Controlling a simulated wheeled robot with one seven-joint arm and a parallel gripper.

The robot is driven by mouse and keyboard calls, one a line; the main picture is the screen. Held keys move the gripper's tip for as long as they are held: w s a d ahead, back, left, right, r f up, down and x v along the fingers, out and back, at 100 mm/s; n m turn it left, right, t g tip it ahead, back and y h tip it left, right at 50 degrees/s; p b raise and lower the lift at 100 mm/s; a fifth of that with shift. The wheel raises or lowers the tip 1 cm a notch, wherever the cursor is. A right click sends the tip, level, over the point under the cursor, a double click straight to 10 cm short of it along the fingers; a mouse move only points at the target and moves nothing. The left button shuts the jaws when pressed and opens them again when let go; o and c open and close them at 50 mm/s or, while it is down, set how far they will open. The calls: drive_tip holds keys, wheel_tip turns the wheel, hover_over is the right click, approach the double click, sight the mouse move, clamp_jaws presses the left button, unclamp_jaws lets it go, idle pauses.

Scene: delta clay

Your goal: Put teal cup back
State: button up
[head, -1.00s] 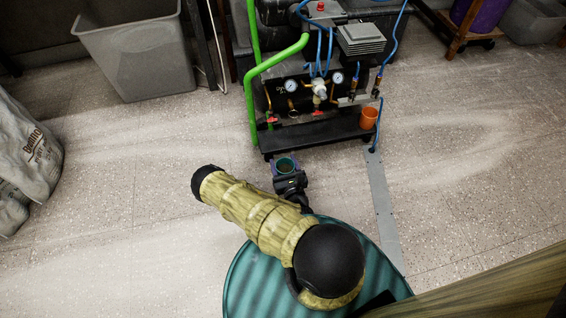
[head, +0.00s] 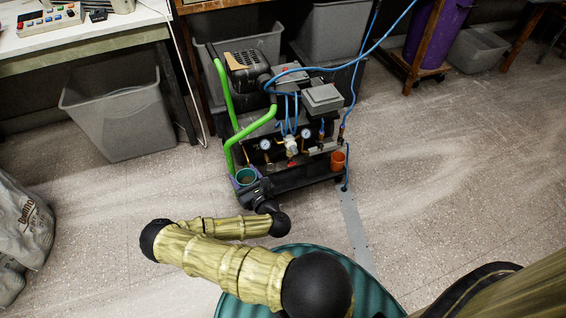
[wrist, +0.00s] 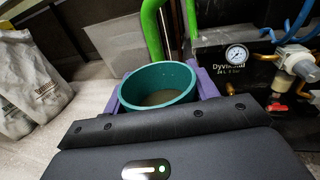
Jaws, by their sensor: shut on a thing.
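The teal cup (head: 246,175) is upright between the purple fingers of my gripper (head: 245,181), at the left front corner of the compressor cart. In the wrist view, the teal cup (wrist: 160,88) has an open top with something brownish inside, and a purple finger shows on each side. My gripper (wrist: 158,82) is shut on it. The cup's base is hidden, so I cannot tell whether it rests on the cart's black shelf (head: 301,180) or hangs above it. An orange cup (head: 338,161) stands at the right end of that shelf.
The cart's green tube handle (head: 229,155) rises close beside the teal cup. Gauges and valves (head: 291,145) sit behind the shelf, with blue hoses above. A grey bin (head: 120,120) and sacks (head: 20,225) are at left. The floor at right is clear.

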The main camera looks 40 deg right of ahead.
drive_tip(key=a+r+p, duration=0.1)
drive_tip(key=r+p, duration=0.1)
drive_tip(key=r, duration=0.4)
drive_tip(key=w+a+r+y+p, duration=0.1)
drive_tip(key=a+r+p, duration=0.1)
drive_tip(key=r, duration=0.5)
drive_tip(key=shift+w+r+n+p, duration=0.2)
drive_tip(key=shift+n+p, duration=0.1)
drive_tip(key=shift+p, duration=0.55)
drive_tip(key=shift+f, duration=0.1)
